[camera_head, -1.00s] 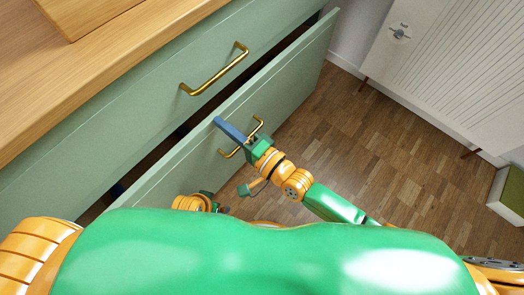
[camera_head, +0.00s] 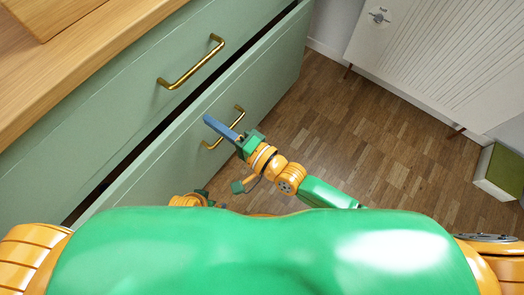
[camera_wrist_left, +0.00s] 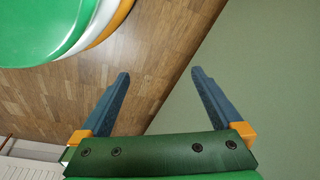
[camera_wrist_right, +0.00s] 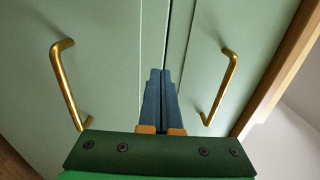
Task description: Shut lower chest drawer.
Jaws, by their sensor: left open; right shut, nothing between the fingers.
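The lower drawer (camera_head: 262,92) is a green front with a brass handle (camera_head: 224,128). It stands slightly out from the chest, with a narrow dark gap behind its top edge. In the right wrist view, the lower front (camera_wrist_right: 105,60) is on the left of the seam. My right gripper (camera_head: 208,119) is shut and empty, its blue fingertips at the drawer's top edge beside the handle; contact is unclear. It also shows in the right wrist view (camera_wrist_right: 161,72). My left gripper (camera_wrist_left: 160,75) is open and empty beside a green panel; my body mostly hides it in the head view.
The upper drawer (camera_head: 110,110) looks closed, with its own brass handle (camera_head: 192,64), below a wooden countertop (camera_head: 90,60). A white ribbed cabinet (camera_head: 435,60) and a white and green box (camera_head: 498,172) stand to the right. Wooden floor (camera_head: 350,130) between is clear.

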